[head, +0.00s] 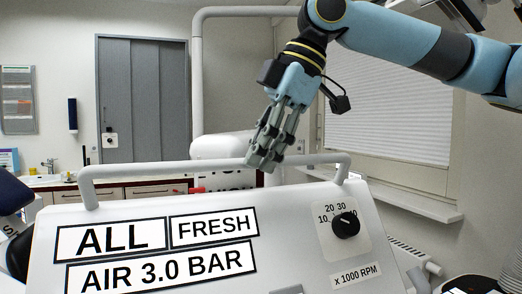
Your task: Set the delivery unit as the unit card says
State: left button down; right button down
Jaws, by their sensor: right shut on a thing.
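The white delivery unit (290,255) fills the lower middle of the head view, with a grey handle bar (130,169) along its top. Its front has labels reading ALL (110,238), FRESH (214,229) and AIR 3.0 BAR (160,269). A black knob (346,225) sits at the right, with 10, 20 and 30 legible around it and x 1000 RPM below. I cannot read its exact setting. My right gripper (264,158) reaches down from above and is shut on the handle bar. My left gripper is not in view. I cannot identify a unit card.
Behind the bar is a partly hidden sign with black lettering (236,181) and a red piece beside it. A sink counter (50,181) stands at the back left, beside a grey door (142,105). A window blind (390,115) and sill are at the right.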

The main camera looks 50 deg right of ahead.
jog(key=c, duration=1.2)
grip_release()
jog(key=shift+f, duration=0.1)
jog(key=shift+c, duration=0.2)
jog(key=shift+d, duration=0.1)
jog(key=shift+s+d+r, duration=0.1)
jog(key=shift+r, duration=0.75)
notch_tip(320, 180, up, 8)
jog(key=shift+a+r, duration=0.15)
jog(key=shift+a, duration=0.05)
